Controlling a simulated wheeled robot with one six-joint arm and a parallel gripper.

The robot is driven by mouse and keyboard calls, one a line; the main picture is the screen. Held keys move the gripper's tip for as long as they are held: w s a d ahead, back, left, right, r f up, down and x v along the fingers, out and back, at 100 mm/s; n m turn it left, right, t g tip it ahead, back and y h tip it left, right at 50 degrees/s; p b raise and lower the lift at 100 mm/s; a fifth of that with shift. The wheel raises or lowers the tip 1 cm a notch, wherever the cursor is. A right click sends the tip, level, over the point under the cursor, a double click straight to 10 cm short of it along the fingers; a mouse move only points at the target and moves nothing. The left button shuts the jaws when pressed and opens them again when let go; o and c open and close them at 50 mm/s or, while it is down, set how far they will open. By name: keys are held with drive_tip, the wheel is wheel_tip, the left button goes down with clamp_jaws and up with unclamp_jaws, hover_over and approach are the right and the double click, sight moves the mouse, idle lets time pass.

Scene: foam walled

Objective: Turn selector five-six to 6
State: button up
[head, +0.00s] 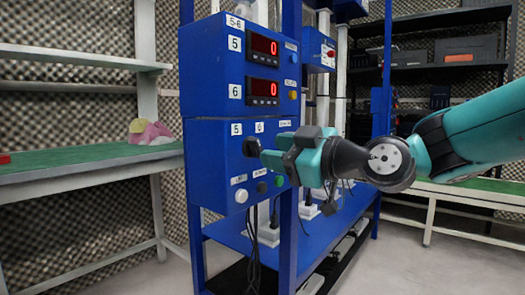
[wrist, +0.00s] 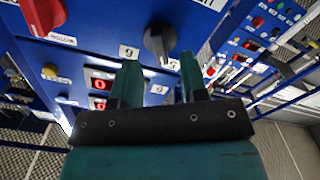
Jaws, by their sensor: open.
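Selector five-six is a black knob (head: 252,147) on the lower blue box in the head view, below small labels 5 (head: 236,129) and 6 (head: 259,127). In the wrist view, which looks upside down, the knob (wrist: 159,40) sits just beyond the fingertips. A 6 label (wrist: 128,52) reads like a 9 beside it. My gripper (head: 268,158) is at the right of the knob in the head view.
Red displays 5 (head: 264,46) and 6 (head: 264,87) both read 0 above the selector. A white button (head: 241,196) and a green button (head: 279,181) sit below it. A red knob (wrist: 43,15) shows in the wrist view. A green-topped bench (head: 90,161) stands at left.

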sight(256, 148)
drive_tip(key=shift+x, duration=2.05)
clamp_jaws()
drive_tip(key=shift+s+f+m+p, duration=0.1)
drive_tip(key=shift+m+p, duration=1.15)
drive_tip(key=shift+m, duration=1.7)
drive_tip(key=shift+s+m+p, duration=0.1)
drive_tip(key=shift+m+p, duration=1.1)
drive_tip(key=shift+m, duration=1.75)
drive_tip(key=shift+a, duration=0.1)
